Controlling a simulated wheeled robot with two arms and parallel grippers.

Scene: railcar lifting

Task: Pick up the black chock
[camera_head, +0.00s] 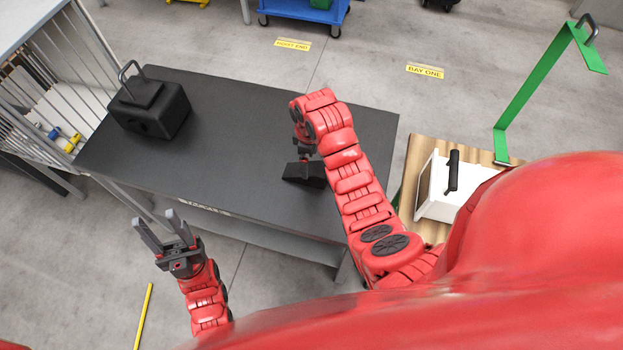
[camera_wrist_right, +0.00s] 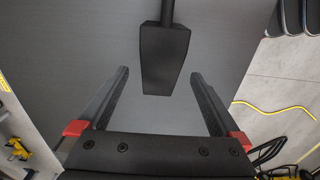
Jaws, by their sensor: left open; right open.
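The black chock (camera_head: 303,172) lies on the dark table (camera_head: 240,125), near its right part and partly hidden by my right arm. In the right wrist view the chock (camera_wrist_right: 165,58) is a dark wedge-like block with a thin rod or handle at its far end. My right gripper (camera_wrist_right: 158,78) is open, with its fingers apart and the chock's near end between or just beyond their tips. Its height above the chock is hard to tell. My left gripper (camera_head: 157,220) is open and empty, off the table's front edge.
A black case with a handle (camera_head: 150,105) stands at the table's left end. A white box with a black handle (camera_head: 450,185) sits on a wooden top at right, by a green frame (camera_head: 535,95). A barred rack (camera_head: 60,85) is at left. The table's middle is clear.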

